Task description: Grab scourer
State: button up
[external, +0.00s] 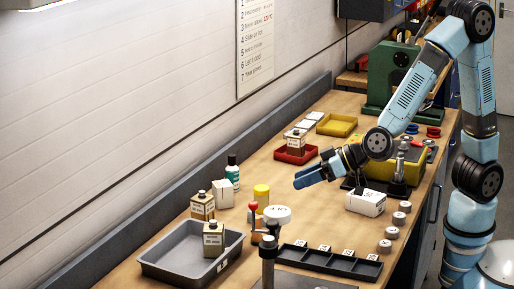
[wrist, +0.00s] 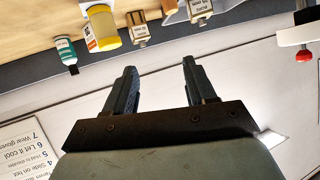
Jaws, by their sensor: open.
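I cannot pick out a scourer in either view. My gripper (external: 299,179) is open and empty in the external view, held above the middle of the bench and pointing left towards the wall. In the wrist view my gripper (wrist: 158,66) shows two dark fingers apart, with only the pale wall between them.
A grey tray (external: 158,268) holding a labelled bottle (external: 213,240) stands at the front left. A teal bottle (external: 233,171), a white box (external: 222,194) and a yellow-capped container (external: 261,194) stand nearby. A black divided tray (external: 330,264), red tray (external: 296,156) and white box (external: 365,202) surround clear wood.

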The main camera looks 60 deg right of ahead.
jog(key=t+h, duration=0.1)
jog(key=h, duration=0.1)
send_near(257, 217)
jog(key=x, duration=0.5)
jog(key=shift+w+d+f, duration=0.1)
jog(key=shift+d+f, duration=0.05)
jog(key=shift+f, duration=0.1)
jog(key=x, duration=0.5)
jog(key=shift+f, duration=0.1)
grip_shut()
